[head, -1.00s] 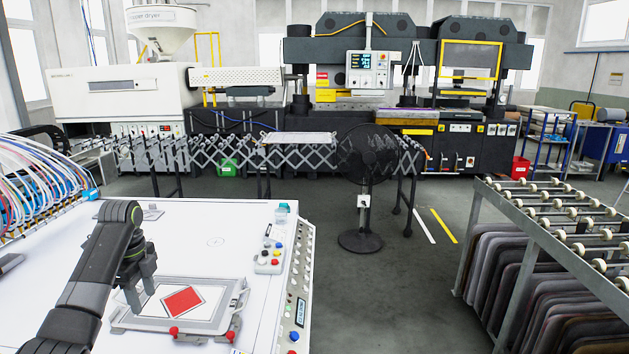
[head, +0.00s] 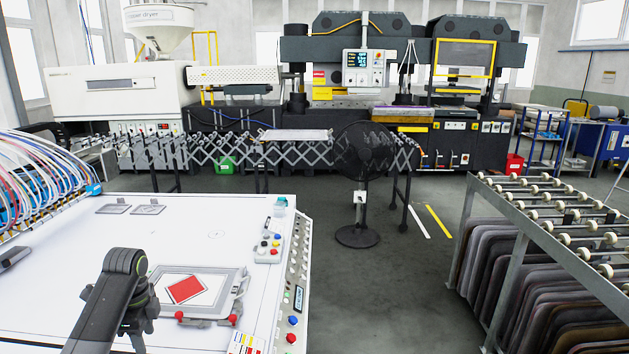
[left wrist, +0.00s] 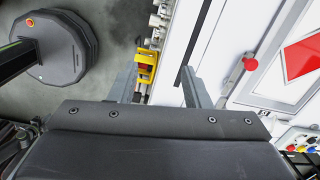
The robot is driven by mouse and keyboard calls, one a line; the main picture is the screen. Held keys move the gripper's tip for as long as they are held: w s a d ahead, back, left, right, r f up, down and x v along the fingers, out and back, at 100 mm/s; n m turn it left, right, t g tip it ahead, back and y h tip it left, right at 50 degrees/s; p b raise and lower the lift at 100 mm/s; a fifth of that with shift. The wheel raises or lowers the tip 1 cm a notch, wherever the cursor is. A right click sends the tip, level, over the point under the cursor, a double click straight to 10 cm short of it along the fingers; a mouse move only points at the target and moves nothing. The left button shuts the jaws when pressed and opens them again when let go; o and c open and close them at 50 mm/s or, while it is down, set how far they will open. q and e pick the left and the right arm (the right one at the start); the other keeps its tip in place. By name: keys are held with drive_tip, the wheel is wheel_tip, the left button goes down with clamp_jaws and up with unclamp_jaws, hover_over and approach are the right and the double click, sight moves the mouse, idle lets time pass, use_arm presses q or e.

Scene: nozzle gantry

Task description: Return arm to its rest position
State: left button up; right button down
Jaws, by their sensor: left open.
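My left gripper (head: 140,338) is low in the head view, at the near left of the clamp frame, pointing down. In the left wrist view its two fingers (left wrist: 160,82) stand apart with nothing between them. The grey clamp frame (head: 235,285) lies on the white table (head: 60,270) around a white sheet with a red rectangle (head: 186,290). Red knobs (head: 233,319) sit at its near edge. In the left wrist view, part of the frame and a red knob (left wrist: 250,64) show right of the fingers. My right gripper is out of view.
A small control box (head: 268,248) stands at the table's right side, above a panel of buttons (head: 293,310). Hoses (head: 45,180) run at the back left. A black fan (head: 362,155) and a roller rack (head: 540,220) stand beyond, with open floor between table and rack.

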use_arm(q)
drive_tip(key=s+d+f+n+t, duration=0.15)
drive_tip(key=s+f+n, duration=0.25)
drive_tip(key=s+f, duration=0.4)
drive_tip(key=s+d+f+n, duration=0.3)
drive_tip(key=s+f, duration=0.4)
drive_tip(key=s, duration=0.4)
drive_tip(key=s+d+r+n+t+y, duration=0.15)
drive_tip(key=s+n, duration=0.35)
drive_tip(key=s, duration=0.5)
drive_tip(key=s+d+r+n+h, duration=0.1)
drive_tip(key=s+d+r+n, duration=0.3)
drive_tip(key=s, duration=0.6)
drive_tip(key=a+f+g, duration=0.1)
drive_tip(key=a+f, duration=0.1)
drive_tip(key=f, duration=1.1)
drive_tip(key=a+f, duration=0.2)
drive_tip(key=f, duration=1.1)
drive_tip(key=s+d+f+g+b, duration=0.1)
drive_tip(key=s+f, duration=1.4)
drive_tip(key=f, duration=0.2)
drive_tip(key=shift+n, duration=0.4)
drive_tip(key=shift+d, duration=0.1)
